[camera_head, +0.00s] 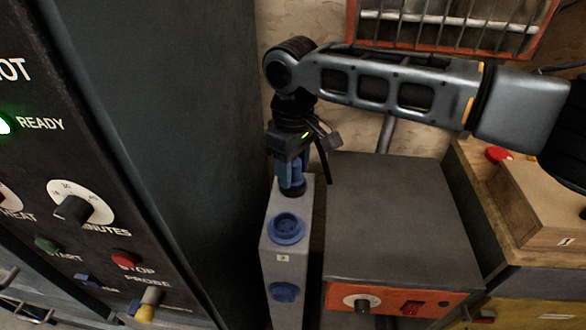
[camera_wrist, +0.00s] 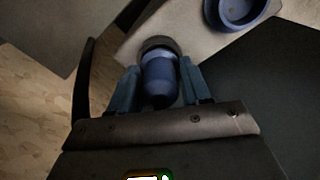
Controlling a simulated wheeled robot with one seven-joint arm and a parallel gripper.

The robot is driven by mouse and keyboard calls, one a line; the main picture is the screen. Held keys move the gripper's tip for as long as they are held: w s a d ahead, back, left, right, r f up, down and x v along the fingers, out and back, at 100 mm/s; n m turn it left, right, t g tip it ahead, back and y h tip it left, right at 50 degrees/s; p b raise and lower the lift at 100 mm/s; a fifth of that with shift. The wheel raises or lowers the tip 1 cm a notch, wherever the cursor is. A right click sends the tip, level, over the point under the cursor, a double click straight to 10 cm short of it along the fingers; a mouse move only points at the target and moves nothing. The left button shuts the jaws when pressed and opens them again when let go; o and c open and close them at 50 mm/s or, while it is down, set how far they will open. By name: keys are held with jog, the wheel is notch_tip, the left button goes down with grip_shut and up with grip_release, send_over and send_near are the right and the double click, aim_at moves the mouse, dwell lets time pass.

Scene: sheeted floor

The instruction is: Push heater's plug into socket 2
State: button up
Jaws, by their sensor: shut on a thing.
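A blue plug (camera_head: 291,180) with a dark end stands upright between the fingers of my gripper (camera_head: 292,176). My gripper is shut on it, at the far end of the top of a narrow grey socket post (camera_head: 304,215). In the wrist view the plug (camera_wrist: 160,78) sits between the two blue fingers (camera_wrist: 158,90), with a dark ring (camera_wrist: 158,43) at its far end against the post top. I cannot tell how deep it sits. A blue round socket (camera_head: 287,228) on the near top is empty. Another blue socket (camera_head: 285,292) is on the front face, below a small, unclear number label.
A grey-topped box with an orange front (camera_head: 395,300), a knob and a red switch, stands close right of the post. A tall dark control cabinet (camera_head: 150,130) is at left. A wooden crate (camera_head: 540,205) is at right. An orange-framed grille (camera_head: 450,22) is behind.

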jog(key=shift+r+p, duration=2.85)
jog(key=shift+r, duration=0.95)
